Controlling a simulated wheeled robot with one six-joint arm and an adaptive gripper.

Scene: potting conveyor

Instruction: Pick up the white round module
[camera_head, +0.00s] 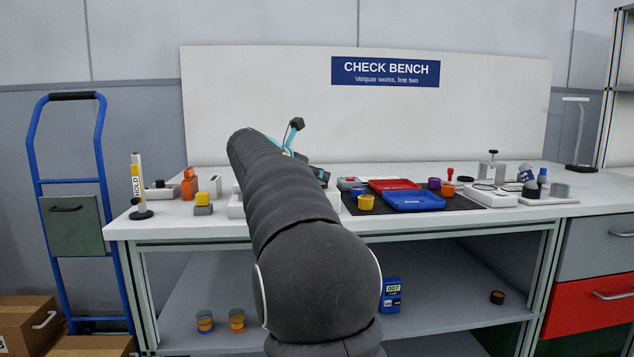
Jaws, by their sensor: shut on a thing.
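My gripper (322,175) is over the check bench, almost wholly hidden behind my own dark arm. Only a small dark part shows past the arm's right side, with a teal piece and a dark block above it. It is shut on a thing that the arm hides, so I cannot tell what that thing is. I cannot make out the white round module anywhere in the camera_head view; it may be behind my arm.
A black mat with a red tray (394,184), a blue tray (413,201) and a yellow cup (365,203) lies right of my arm. A white device (490,196) is farther right. The yellow HOLD post (138,179) and an orange item (189,184) stand left.

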